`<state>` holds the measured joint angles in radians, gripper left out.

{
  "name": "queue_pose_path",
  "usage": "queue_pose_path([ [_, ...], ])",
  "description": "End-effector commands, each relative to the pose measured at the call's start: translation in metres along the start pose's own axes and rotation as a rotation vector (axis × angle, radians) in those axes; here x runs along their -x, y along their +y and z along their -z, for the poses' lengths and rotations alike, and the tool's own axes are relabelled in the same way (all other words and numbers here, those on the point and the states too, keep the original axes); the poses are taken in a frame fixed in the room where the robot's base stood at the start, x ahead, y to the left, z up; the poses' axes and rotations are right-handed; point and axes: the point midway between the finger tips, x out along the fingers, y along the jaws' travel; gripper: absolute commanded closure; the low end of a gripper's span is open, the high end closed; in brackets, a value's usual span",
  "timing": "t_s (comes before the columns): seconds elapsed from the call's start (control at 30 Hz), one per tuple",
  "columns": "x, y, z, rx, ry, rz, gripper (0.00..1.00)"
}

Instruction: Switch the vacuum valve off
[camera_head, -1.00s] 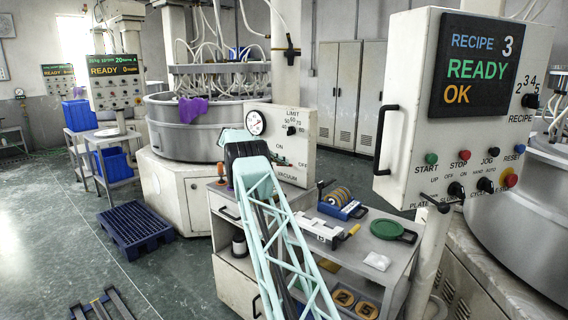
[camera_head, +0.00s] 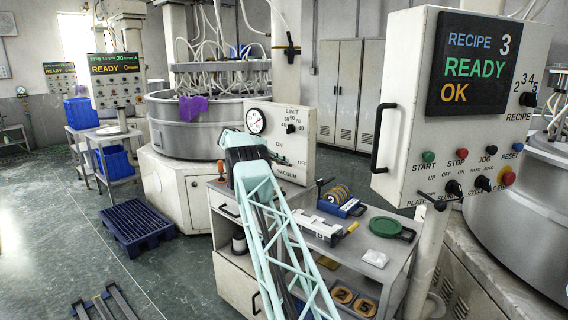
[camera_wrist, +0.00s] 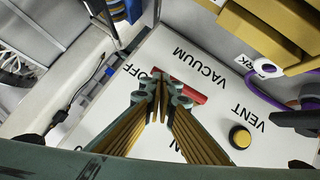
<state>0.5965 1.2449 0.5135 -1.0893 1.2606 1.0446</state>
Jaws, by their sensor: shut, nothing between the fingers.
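The vacuum panel (camera_head: 309,141) is white with a round gauge, a LIMIT knob and ON, OFF and VACUUM labels. It also fills the middle of the wrist view (camera_wrist: 215,112). The ON label is mostly hidden by the fingers. In the head view the handle cannot be made out clearly.
A yellow-topped VENT button (camera_wrist: 240,137) is on the panel right of my fingers. Cardboard-coloured boxes (camera_wrist: 265,30) and a purple hose (camera_wrist: 262,95) are near the panel's edge.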

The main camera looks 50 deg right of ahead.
Motion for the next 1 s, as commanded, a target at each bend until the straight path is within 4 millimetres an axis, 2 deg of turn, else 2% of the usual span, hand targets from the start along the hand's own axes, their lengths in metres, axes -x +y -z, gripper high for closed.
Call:
queue_pose_path([
  [0.27,0.010,0.004,0.008,0.000,0.001,0.001,1.00],
  [0.6,0.034,0.014,0.027,0.003,0.003,0.004,1.00],
  [1.0,0.065,0.021,0.024,0.002,0.003,0.004,1.00],
])
